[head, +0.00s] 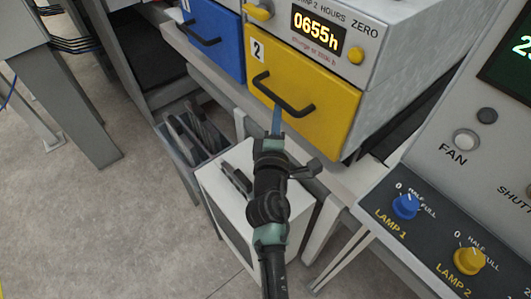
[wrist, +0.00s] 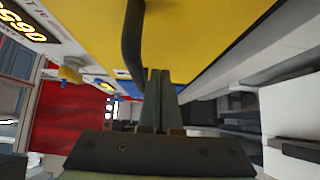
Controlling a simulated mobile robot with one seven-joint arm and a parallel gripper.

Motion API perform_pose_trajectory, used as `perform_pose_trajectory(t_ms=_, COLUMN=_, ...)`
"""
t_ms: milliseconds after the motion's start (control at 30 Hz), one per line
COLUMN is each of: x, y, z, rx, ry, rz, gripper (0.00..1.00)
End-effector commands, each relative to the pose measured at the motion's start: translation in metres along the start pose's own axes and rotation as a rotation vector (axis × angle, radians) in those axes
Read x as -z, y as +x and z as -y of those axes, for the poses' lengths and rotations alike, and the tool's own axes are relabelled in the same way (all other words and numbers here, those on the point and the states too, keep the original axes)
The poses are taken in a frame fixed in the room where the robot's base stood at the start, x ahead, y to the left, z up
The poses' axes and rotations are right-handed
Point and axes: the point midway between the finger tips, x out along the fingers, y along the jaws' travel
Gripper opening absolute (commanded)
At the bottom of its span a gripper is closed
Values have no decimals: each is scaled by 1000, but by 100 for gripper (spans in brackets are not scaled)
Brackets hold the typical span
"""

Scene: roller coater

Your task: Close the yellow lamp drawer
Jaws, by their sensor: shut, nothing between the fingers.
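The yellow lamp drawer (head: 325,85), marked 2, has a flat front with a black bar handle (head: 284,98). Its front looks level or nearly level with the grey panel above; I cannot tell if a small gap remains. My gripper (head: 276,112) is shut and empty, its bluish fingertips at the handle's lower side. In the wrist view the yellow front (wrist: 210,35) fills the top, and the dark handle (wrist: 133,45) stands just left of the shut fingers (wrist: 160,85). Whether the fingers touch the handle or front is unclear.
A blue drawer (head: 213,38) with a similar handle is to the left. A yellow knob (head: 355,55) and a lit hours display (head: 318,31) are above. A white cabinet (head: 222,192) stands below, and a control panel (head: 440,225) with lamp knobs is at right.

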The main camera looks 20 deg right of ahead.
Motion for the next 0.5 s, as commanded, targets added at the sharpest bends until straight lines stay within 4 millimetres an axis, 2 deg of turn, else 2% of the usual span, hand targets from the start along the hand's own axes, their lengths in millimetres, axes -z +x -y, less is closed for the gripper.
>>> perform_pose_trajectory(t_ms=300, x=3, y=-63, z=5, rx=4, ry=-1, rz=-6, gripper=0)
perform_pose_trajectory(t_ms=500, x=3, y=-90, z=4, rx=3, ry=-1, rz=-7, gripper=0)
